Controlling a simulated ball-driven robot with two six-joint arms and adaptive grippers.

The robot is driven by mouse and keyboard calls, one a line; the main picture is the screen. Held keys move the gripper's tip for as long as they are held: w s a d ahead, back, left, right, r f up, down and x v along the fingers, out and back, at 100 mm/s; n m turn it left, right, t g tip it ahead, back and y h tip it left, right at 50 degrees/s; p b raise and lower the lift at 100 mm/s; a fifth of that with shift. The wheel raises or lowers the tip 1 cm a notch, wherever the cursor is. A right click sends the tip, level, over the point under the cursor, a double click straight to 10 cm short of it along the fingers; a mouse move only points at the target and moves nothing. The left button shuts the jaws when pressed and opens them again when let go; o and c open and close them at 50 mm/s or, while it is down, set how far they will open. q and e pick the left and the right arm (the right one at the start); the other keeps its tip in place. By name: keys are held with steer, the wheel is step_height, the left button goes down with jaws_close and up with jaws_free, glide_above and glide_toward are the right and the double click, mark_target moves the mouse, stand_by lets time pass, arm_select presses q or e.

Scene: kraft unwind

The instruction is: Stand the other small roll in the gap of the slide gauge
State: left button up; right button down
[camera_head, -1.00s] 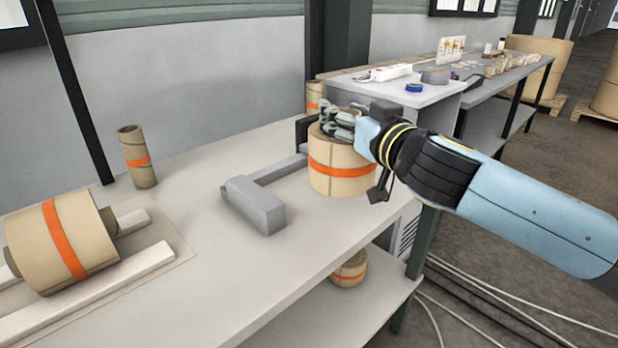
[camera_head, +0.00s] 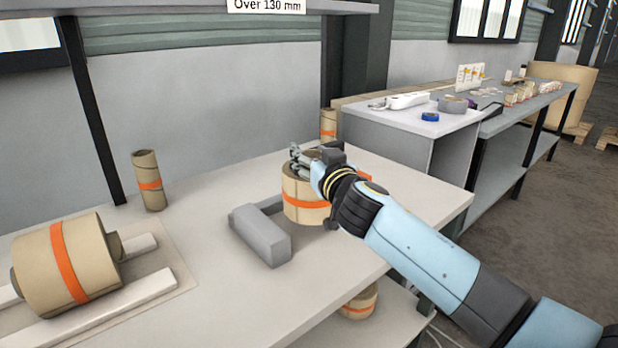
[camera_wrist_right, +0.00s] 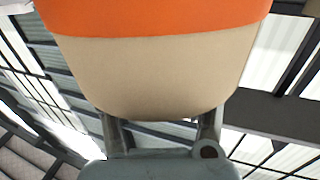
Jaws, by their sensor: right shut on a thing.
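My right gripper (camera_head: 312,165) is shut on a small tan roll with an orange band (camera_head: 305,207). The roll is upright; it also fills the top of the right wrist view (camera_wrist_right: 150,75). The grey slide gauge (camera_head: 262,235) lies on the table, its near block just left of the roll and its bar running back behind it. The roll overlaps the bar in the picture, and the gauge's far end is hidden by roll and gripper. I cannot tell whether the roll touches the table or the gauge. My left gripper is not in view.
A large banded roll (camera_head: 40,275) lies on white rails (camera_head: 120,305) at the left. A thin roll (camera_head: 149,182) stands at the table's back, another (camera_head: 328,124) behind my gripper. A roll (camera_head: 360,303) sits on the lower shelf. The front table is clear.

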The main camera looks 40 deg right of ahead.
mark_target(302, 205)
steer(key=shift+w+f, duration=0.1)
steer(key=shift+w, duration=0.25)
steer(key=shift+f+b, duration=0.3)
steer(key=shift+f, duration=0.1)
step_height(302, 205, down, 3)
steer(key=shift+f+b, duration=0.15)
steer(key=shift+b, duration=0.7)
steer(key=shift+f, duration=0.1)
steer(key=c, duration=0.5)
jaws_free()
